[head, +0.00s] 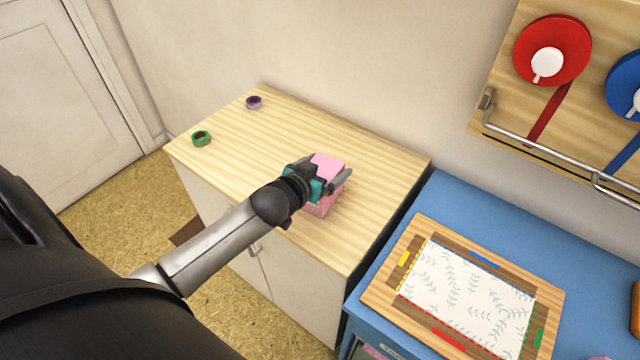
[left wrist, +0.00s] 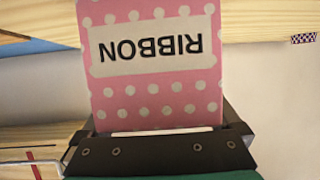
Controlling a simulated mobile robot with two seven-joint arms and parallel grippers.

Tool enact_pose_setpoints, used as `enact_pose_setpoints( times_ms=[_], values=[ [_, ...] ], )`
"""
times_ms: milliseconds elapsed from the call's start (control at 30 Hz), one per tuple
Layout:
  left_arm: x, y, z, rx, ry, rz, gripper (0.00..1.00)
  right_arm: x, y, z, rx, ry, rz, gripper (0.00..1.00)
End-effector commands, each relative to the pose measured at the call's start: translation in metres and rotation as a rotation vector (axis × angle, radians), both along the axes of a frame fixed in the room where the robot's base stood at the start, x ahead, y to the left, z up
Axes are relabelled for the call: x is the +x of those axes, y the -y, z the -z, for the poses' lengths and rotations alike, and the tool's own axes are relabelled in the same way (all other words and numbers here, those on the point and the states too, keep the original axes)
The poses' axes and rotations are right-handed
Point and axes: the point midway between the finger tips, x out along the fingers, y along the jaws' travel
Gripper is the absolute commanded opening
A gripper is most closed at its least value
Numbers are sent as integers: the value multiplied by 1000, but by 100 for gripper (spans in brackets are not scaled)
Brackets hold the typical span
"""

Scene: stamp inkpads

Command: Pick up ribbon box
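The ribbon box (head: 327,165) is pink with white dots and stands at the right part of the wooden cabinet top. In the left wrist view the ribbon box (left wrist: 157,98) shows its RIBBON label upside down. My left gripper (head: 322,187) is at the box, with one finger on each side. In the left wrist view the fingers of my left gripper (left wrist: 160,125) lie close against both side edges of the box, and it looks shut on it. I cannot tell whether the box is clear of the top. My right gripper is not in view.
A blue table (head: 450,205) with a framed patterned sheet (head: 465,300) stands at the right. Red (head: 552,50) and blue (head: 625,85) ribbon spools hang on the wall.

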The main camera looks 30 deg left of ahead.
Motion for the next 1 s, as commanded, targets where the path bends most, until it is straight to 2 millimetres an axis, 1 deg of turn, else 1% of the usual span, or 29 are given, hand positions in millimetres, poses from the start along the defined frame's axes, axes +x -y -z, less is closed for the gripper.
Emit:
enact_pose_setpoints(
  times_ms=[33, 67, 667, 900, 1000],
  values=[
    [0, 0, 0, 0, 0, 0, 90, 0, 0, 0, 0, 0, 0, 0],
    [0, 0, 0, 0, 0, 0, 86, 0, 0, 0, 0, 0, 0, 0],
    [0, 0, 0, 0, 0, 0, 19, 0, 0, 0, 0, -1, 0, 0],
    [0, 0, -1, 0, 2, 1, 19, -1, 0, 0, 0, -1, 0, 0],
    [0, 0, -6, 0, 2, 0, 19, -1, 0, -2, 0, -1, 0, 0]
  ],
)
